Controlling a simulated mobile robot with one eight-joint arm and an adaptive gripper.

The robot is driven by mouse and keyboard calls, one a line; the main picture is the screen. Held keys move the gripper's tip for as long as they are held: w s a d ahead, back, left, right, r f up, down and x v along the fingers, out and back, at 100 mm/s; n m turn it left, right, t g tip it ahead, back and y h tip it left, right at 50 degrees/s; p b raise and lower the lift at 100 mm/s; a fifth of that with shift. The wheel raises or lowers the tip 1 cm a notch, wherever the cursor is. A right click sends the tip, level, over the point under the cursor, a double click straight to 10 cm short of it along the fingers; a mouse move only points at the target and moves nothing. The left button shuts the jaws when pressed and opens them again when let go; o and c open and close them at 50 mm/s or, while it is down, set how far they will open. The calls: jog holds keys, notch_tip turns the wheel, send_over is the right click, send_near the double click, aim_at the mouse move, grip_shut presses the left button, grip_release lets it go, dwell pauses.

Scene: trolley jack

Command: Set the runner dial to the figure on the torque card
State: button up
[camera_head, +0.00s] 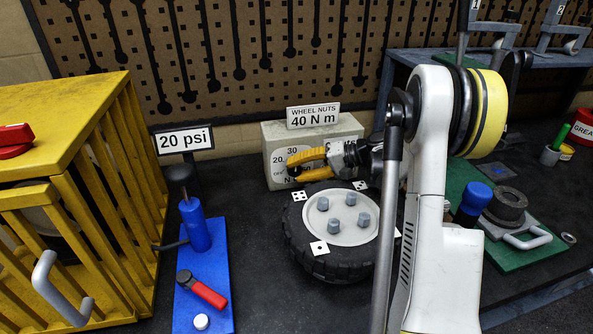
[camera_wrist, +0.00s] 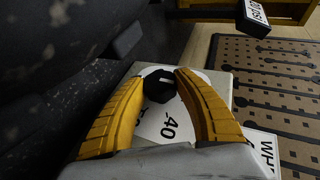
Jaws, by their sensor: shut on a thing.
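The runner dial is a white face on a pale grey box (camera_head: 350,130) behind the wheel. In the head view the figures 20 and 30 show left of and above my gripper (camera_head: 290,166). My yellow fingers cover much of the face. In the wrist view my gripper (camera_wrist: 162,76) has its fingertips on both sides of the black dial knob (camera_wrist: 159,88), shut on it. A 40 shows on the dial face (camera_wrist: 168,128) below the knob. The torque card (camera_head: 313,117) on top of the box reads WHEEL NUTS 40 N m.
A wheel (camera_head: 340,262) with several nuts lies in front of the box, under my wrist. A 20 psi sign (camera_head: 184,138) and a blue pump (camera_head: 195,228) stand left, beside a yellow cage (camera_head: 70,100). A green board (camera_head: 520,255) with parts is on the right.

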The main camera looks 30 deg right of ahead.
jog(key=o, duration=1.2)
jog(key=shift+a, duration=0.1)
jog(key=v, duration=1.2)
